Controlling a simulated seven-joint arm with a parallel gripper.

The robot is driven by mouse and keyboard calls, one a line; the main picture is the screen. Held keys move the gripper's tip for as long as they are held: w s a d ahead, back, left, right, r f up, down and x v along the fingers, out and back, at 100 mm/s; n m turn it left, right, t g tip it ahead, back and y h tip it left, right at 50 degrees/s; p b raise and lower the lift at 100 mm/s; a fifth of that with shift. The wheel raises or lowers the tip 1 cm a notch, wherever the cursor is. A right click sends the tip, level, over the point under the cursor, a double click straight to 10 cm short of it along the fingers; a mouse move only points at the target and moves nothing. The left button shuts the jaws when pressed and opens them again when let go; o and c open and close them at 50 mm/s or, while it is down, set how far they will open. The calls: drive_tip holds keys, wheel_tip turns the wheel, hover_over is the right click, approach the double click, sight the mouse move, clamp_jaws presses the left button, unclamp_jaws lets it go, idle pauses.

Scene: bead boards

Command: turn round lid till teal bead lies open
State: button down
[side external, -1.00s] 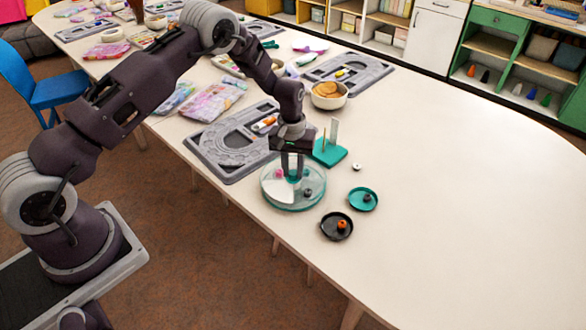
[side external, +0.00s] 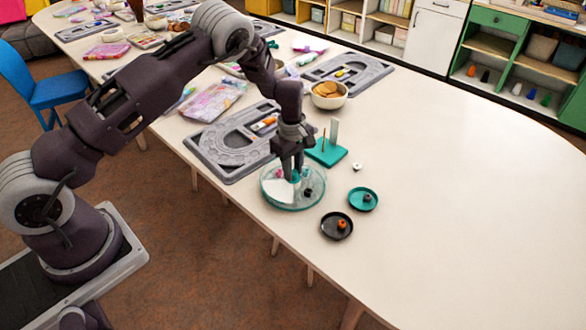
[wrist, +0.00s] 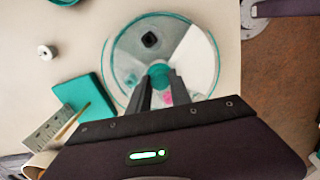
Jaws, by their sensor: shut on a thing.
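The round dish (side external: 293,207) has a clear lid with a teal rim (wrist: 106,62) and a teal knob (wrist: 158,71) at its middle. My gripper (wrist: 158,83) is over the centre of the lid, its fingers shut on the knob. A plain white wedge (wrist: 195,60) shows at the right of the dish in the wrist view, and at its front left in the side view (side external: 277,189). A dark bead (wrist: 150,39) lies at the far side in the wrist view. A pink bead (wrist: 167,97) is partly hidden by a finger.
A teal stand (side external: 326,153) with upright pieces is close behind the dish. A teal saucer (side external: 363,200) and a black saucer (side external: 337,226) with an orange bead stand to the right. A grey board (side external: 230,145) lies to the left. The table's right side is clear.

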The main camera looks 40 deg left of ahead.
drive_tip(key=n, duration=0.5)
drive_tip(key=shift+n, duration=0.3)
drive_tip(key=n, duration=0.9)
drive_tip(key=shift+n, duration=2.9)
drive_tip(key=c, duration=1.2)
unclamp_jaws()
drive_tip(key=shift+o, duration=0.2)
drive_tip(key=shift+w+r, duration=0.1)
